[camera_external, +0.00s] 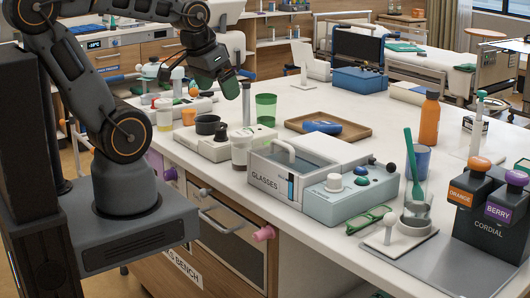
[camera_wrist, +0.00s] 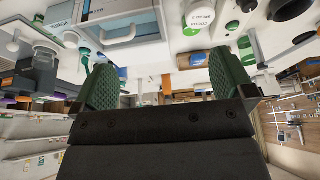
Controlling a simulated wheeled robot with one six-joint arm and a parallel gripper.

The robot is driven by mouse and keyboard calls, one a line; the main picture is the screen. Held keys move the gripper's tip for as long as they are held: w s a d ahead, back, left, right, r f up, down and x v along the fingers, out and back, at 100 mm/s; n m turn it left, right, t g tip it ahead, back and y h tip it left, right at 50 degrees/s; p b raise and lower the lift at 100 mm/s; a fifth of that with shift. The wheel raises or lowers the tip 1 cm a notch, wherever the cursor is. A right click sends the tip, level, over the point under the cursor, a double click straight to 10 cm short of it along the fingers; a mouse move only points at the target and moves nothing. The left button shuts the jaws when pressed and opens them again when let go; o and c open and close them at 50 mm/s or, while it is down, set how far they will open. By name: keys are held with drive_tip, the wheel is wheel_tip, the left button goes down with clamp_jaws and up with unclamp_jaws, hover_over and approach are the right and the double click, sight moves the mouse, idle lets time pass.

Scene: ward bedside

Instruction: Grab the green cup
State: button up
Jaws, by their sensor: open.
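The green cup (camera_external: 265,108) stands upright on the white counter, behind the pale lidded jar. It is a translucent green tumbler. My gripper (camera_external: 228,84) hangs in the air above the counter, to the left of the cup and higher in the picture, apart from it. In the wrist view its two green ribbed finger pads (camera_wrist: 164,75) stand wide apart with nothing between them. A light green patch beside the right pad in that view may be the cup, partly hidden; I cannot tell for sure.
A wooden tray (camera_external: 350,131) holds a blue object. The glasses box (camera_external: 262,175) is in front. The counter behind the cup is mostly clear.

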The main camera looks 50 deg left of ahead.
drive_tip(key=w+a+r, duration=0.2)
drive_tip(key=w, duration=0.4)
drive_tip(key=w+a+r, duration=0.2)
drive_tip(key=w+r, duration=0.1)
drive_tip(key=w, duration=0.2)
hover_over(265, 103)
drive_tip(key=a, duration=0.2)
wheel_tip(265, 103, down, 13)
drive_tip(key=shift+y, duration=0.3)
drive_tip(key=x, duration=0.3)
drive_tip(key=s+p+x, duration=0.1)
drive_tip(key=x, duration=0.5)
drive_tip(key=shift+s+f+p, duration=0.3)
drive_tip(key=shift+f, duration=0.2)
drive_tip(key=shift+w+f, duration=0.2)
drive_tip(key=shift+f, duration=0.3)
